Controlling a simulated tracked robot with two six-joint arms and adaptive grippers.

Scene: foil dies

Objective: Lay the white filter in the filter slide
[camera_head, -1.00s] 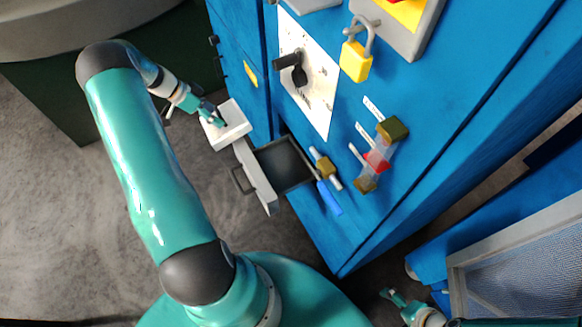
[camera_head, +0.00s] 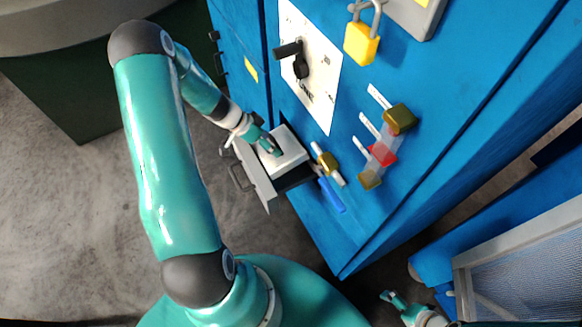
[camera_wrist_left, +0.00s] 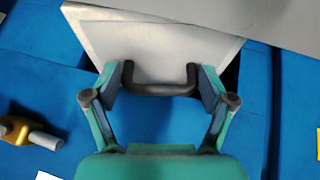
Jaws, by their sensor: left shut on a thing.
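The white filter (camera_head: 294,158) is a flat white block with a black handle (camera_wrist_left: 160,90), which shows in the left wrist view. My left gripper (camera_head: 271,150) is shut on the filter, its fingers at the two ends of the handle. The filter slide (camera_head: 262,187) is an open drawer with a grey front and a pull handle. In the head view the filter covers much of its dark tray, and a strip stays visible at the near right side. I cannot tell whether the filter touches the tray. My right gripper (camera_head: 391,298) is small at the bottom, away from the slide.
The slide comes out of a blue cabinet (camera_head: 400,180). Close to its right are a brass fitting with a white pin (camera_head: 329,163) and a blue lever (camera_head: 331,195). A yellow padlock (camera_head: 361,43) and a red part (camera_head: 382,155) are on the cabinet.

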